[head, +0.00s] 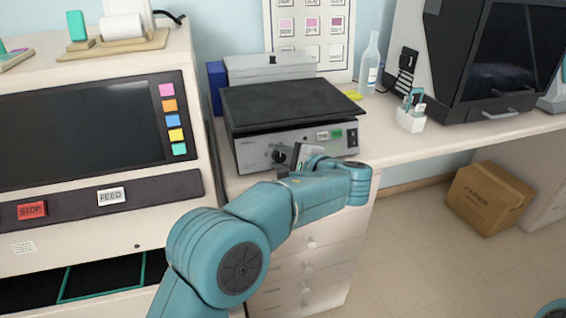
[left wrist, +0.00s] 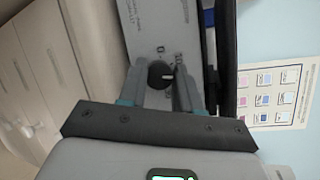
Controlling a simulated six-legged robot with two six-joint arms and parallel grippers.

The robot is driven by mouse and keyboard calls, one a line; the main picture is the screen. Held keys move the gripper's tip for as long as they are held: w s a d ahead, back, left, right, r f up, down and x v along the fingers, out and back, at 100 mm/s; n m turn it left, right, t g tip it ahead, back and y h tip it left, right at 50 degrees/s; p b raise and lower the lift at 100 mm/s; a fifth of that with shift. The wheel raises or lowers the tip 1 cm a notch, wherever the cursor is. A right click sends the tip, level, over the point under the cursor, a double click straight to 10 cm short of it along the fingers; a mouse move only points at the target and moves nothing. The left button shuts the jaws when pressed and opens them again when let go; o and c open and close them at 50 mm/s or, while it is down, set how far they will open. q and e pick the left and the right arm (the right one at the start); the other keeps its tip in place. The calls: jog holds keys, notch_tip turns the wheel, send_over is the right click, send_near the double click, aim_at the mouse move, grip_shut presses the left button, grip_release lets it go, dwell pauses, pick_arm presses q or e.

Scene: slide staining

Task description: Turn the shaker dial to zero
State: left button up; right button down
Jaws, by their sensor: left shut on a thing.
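The shaker (head: 245,151) stands on the bench with a flat black platform (head: 290,103) on top and a grey front panel. Its round black dial (left wrist: 160,74) shows between my fingers in the left wrist view, with a pale pointer line and printed marks around it; a 0 is beside it. My left gripper (head: 288,157) is at the panel's front left in the head view. In the left wrist view the left gripper (left wrist: 161,80) is shut on the dial. The dial is mostly hidden by the gripper in the head view. My right gripper is not in view.
The staining machine with STOP (head: 32,210) and FEED (head: 111,196) buttons stands close on the left. A clear bottle (head: 369,65) and a small white rack (head: 411,119) are right of the shaker. A cardboard box (head: 488,198) is on the floor.

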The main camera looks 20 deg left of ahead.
pick_arm(q)
jog(key=n, duration=0.2)
jog(key=n+g+h, duration=0.1)
jog(key=n, duration=0.2)
jog(key=shift+g+h, duration=0.3)
jog(key=n+h+b, duration=0.1)
jog(key=n, duration=0.2)
jog(key=shift+a+r+n, duration=0.1)
jog(key=shift+n, duration=0.2)
jog(key=n+h+b, duration=0.1)
jog(key=n, duration=0.1)
jog(key=shift+n+h, duration=0.3)
jog(key=shift+n, duration=0.1)
jog(key=shift+a+n+h+b, duration=0.1)
jog(key=shift+n+h+b, duration=0.75)
jog(key=shift+n, duration=0.65)
jog(key=o, duration=1.1)
jog(key=shift+c, duration=0.2)
jog(key=shift+r, duration=0.1)
